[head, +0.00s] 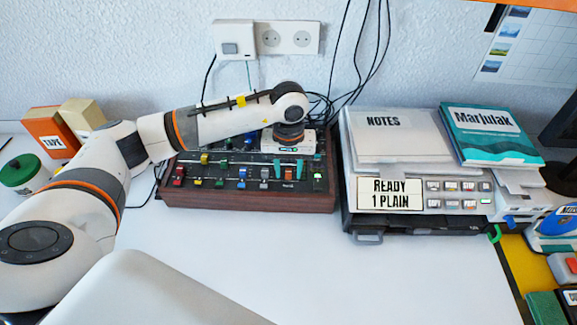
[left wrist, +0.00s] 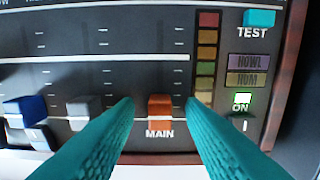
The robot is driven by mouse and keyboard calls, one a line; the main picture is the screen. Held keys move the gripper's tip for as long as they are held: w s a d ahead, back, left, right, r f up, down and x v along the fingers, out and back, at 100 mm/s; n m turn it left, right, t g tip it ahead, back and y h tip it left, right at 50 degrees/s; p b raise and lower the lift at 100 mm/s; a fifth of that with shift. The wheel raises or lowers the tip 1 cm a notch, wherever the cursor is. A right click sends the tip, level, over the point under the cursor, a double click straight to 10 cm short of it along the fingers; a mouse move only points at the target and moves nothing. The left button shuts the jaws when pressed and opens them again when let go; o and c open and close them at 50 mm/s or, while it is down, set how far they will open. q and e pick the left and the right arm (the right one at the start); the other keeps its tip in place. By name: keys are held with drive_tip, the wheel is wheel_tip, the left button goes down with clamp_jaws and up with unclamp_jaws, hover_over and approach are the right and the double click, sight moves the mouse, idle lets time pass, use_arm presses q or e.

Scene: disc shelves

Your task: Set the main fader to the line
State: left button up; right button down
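The mixer (head: 250,203) is a dark panel in a wooden case in the head view. The orange main fader cap (left wrist: 160,108) sits above the MAIN label in the left wrist view, near the panel's lower edge. It also shows in the head view (head: 288,174). A thick white line (left wrist: 120,57) crosses the panel above the cap, clearly apart from it. My left gripper (left wrist: 160,104) is open, with one teal fingertip on each side of the cap and a visible gap at both sides. It points down at the mixer in the head view (head: 288,169). My right gripper is not in view.
Grey (left wrist: 85,108) and blue (left wrist: 25,108) fader caps stand left of the main fader. Coloured level lights (left wrist: 206,55), a teal TEST button (left wrist: 259,18) and a lit ON switch (left wrist: 242,102) are at right. A printer (head: 420,225) stands beside the mixer. The front tabletop is clear.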

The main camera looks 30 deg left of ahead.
sight(289, 164)
use_arm(q)
clamp_jaws()
drive_tip(key=w+b, duration=0.1)
drive_tip(key=w+a, duration=0.1)
drive_tip(key=w+b, duration=0.1)
drive_tip(key=shift+w+a+f+b, duration=0.1)
drive_tip(key=shift+a+f+b, duration=0.05)
drive_tip(key=shift+a+b, duration=0.15)
drive_tip(key=shift+w+a, duration=0.1)
drive_tip(key=shift+w, duration=0.1)
unclamp_jaws()
wheel_tip(289, 164, up, 12)
idle(0.4)
idle(0.4)
